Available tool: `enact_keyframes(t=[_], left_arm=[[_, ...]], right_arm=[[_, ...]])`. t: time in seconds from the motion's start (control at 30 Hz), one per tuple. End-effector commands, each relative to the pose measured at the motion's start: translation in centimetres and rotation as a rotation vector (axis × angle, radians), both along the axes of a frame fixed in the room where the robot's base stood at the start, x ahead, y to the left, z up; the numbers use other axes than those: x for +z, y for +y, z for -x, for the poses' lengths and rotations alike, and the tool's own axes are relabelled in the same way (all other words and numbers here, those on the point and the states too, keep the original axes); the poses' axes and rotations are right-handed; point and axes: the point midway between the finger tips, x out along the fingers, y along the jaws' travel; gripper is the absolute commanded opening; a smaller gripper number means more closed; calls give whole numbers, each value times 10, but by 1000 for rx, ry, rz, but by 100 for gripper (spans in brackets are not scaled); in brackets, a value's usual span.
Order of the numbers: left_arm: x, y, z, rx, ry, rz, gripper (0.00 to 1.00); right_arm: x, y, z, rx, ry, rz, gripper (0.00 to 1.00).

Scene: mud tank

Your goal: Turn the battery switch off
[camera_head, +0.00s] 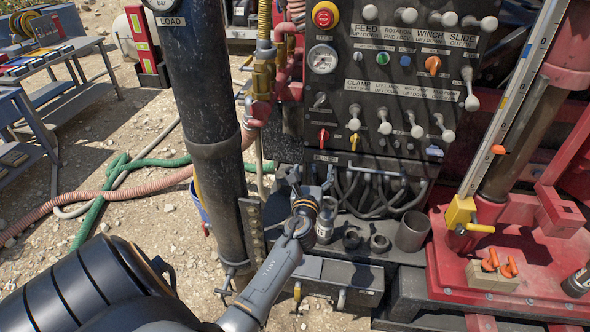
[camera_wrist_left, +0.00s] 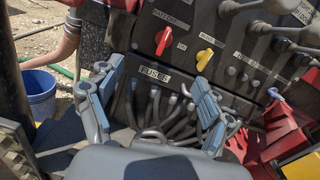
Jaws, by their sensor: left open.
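The battery switch is a small red knob (camera_head: 323,136) low on the left side of the black control panel (camera_head: 385,80). In the left wrist view the red knob (camera_wrist_left: 163,40) points up and slightly right, beside a small "ON" label. A yellow knob (camera_wrist_left: 204,60) sits just right of it; it also shows in the head view (camera_head: 354,141). My left gripper (camera_head: 310,178) is open and empty, a little below the red knob and apart from it. In the left wrist view its blue-padded fingers (camera_wrist_left: 154,82) frame the fuses label and hoses. My right gripper is out of view.
Several grey levers (camera_head: 398,122) stick out of the panel. Black hoses (camera_head: 375,190) hang below it. A thick dark post (camera_head: 213,130) stands just left of the gripper. A black tray with cups (camera_head: 411,231) lies below right.

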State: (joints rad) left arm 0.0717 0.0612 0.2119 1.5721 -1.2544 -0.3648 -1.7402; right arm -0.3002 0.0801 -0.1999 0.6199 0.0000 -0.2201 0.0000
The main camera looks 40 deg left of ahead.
Motion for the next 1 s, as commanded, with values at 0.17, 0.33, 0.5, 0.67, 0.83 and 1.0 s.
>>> enact_keyframes(t=[0.17,0.33,0.5,0.67,0.83,1.0], left_arm=[[-6,0,26,64,-97,234,79],[-16,-5,53,139,-196,502,79],[-31,-16,82,227,-285,783,79],[-45,-30,107,311,-346,1007,79],[-61,-48,131,406,-390,1220,79],[-71,-62,147,479,-413,1359,79]], right_arm=[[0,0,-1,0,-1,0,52],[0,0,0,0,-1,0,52],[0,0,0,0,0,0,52],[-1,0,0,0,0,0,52],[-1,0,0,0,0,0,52],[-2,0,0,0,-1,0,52]])
